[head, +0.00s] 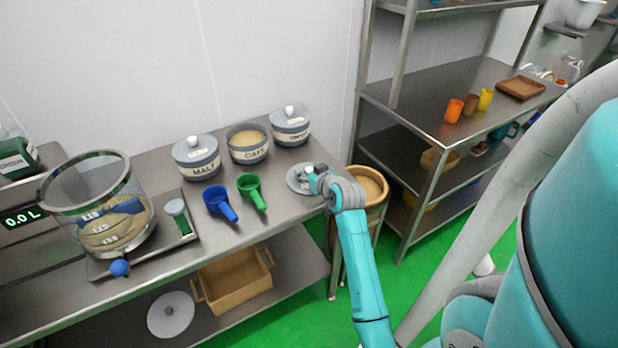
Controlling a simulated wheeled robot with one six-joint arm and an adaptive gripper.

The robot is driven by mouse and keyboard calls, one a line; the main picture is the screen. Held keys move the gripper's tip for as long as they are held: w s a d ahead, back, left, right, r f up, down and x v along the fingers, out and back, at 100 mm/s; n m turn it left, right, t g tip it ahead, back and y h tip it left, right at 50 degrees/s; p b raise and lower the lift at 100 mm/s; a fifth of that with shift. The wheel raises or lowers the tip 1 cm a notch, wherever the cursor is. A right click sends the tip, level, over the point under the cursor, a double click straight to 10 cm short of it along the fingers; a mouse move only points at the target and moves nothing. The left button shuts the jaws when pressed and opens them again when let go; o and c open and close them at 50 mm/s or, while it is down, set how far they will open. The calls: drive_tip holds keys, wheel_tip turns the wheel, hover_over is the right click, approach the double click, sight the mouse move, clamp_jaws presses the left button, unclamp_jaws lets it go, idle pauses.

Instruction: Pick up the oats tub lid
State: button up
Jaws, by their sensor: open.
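The oats tub (248,153), labelled OATS, stands uncovered on the steel table with pale oats showing inside. A round grey lid (295,187) lies flat on the table to its lower right, near the table's right end; it appears to be the oats tub lid. My gripper (314,177) is over the right part of this lid, at its knob. The gripper and wrist hide part of the lid. The fingers are open, but they are too small here to show whether they touch the knob.
The lidded malt tub (197,166) and another lidded tub (290,132) flank the oats tub. A blue scoop (218,203) and a green scoop (252,190) lie left of the lid. A round bin (375,181) stands off the table's right end. A steel rack (420,115) stands behind it.

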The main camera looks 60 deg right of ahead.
clamp_jaws()
